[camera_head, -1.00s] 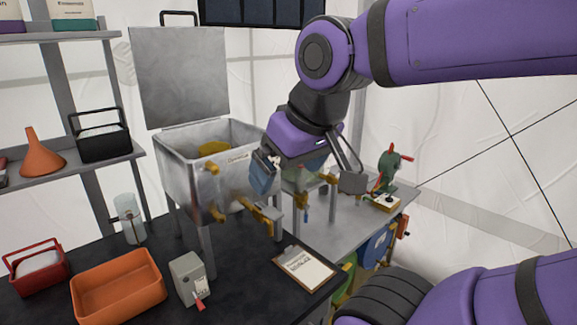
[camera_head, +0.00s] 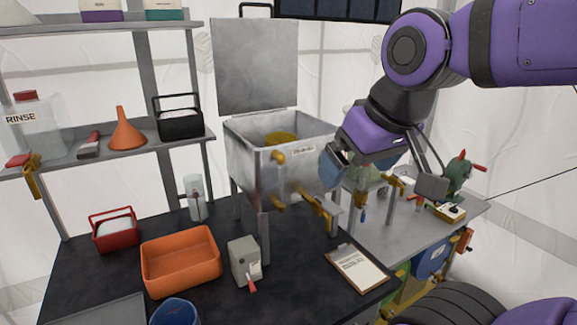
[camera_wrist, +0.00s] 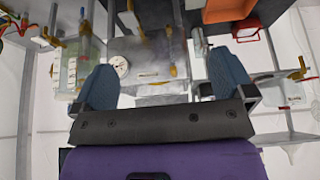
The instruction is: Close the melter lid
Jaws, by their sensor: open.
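The melter (camera_head: 300,170) is a grey metal tank on legs, with brass taps on its front and something yellow inside. Its lid (camera_head: 256,65) stands upright at the back, open, with a black handle (camera_head: 256,8) on its top edge. My gripper (camera_head: 385,178) is in front of and to the right of the tank, below the lid's height and apart from the lid. In the wrist view, my gripper (camera_wrist: 160,85) has its two blue fingers wide apart with nothing between them. The tank front (camera_wrist: 150,60) shows beyond the fingers.
An orange tray (camera_head: 180,262), a grey box with a red switch (camera_head: 244,263) and a clipboard (camera_head: 357,268) lie on the dark table. A shelf with a funnel (camera_head: 127,130) and a black caddy (camera_head: 180,118) stands left. A green hand-cranked device (camera_head: 458,178) is right.

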